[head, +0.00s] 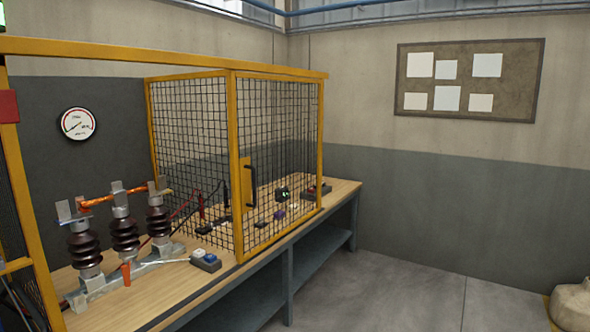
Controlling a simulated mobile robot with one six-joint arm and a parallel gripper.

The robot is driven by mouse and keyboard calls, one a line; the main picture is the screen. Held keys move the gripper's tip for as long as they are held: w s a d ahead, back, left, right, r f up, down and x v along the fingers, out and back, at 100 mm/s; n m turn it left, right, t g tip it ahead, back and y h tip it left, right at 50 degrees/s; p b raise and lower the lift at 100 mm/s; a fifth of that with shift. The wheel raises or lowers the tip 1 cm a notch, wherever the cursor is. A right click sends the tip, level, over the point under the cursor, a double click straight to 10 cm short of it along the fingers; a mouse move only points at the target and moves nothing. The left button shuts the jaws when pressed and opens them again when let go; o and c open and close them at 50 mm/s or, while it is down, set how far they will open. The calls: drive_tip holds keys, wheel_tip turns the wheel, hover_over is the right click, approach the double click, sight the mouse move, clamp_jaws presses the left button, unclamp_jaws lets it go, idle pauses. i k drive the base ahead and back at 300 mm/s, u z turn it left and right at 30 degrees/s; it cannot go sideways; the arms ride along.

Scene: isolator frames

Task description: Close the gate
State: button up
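The gate (280,150) is a yellow-framed black mesh panel at the right part of the cage front, below the yellow top rail (100,50). Its dark handle (249,184) sits near its left edge. The cage front between the gate's left edge and the left yellow post (18,190) is open. Through that opening the isolator (123,235) shows uncovered, with brown ribbed insulators and a copper-orange bar across their tops. My gripper is not in view.
A wooden bench (170,297) carries the cage. A blue-and-white button box (206,261) lies near the bench's front edge. Another mesh panel (190,125) runs back from the gate's left edge. The grey floor (400,290) right of the bench is clear; a pale object (572,302) stands far right.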

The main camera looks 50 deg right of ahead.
sight(245, 167)
drive_tip(key=u, duration=1.4)
drive_tip(key=k, duration=0.1)
drive_tip(key=z, duration=3.05)
drive_tip(key=k, duration=0.9)
drive_tip(key=u, duration=0.15)
drive_tip(key=i, duration=0.8)
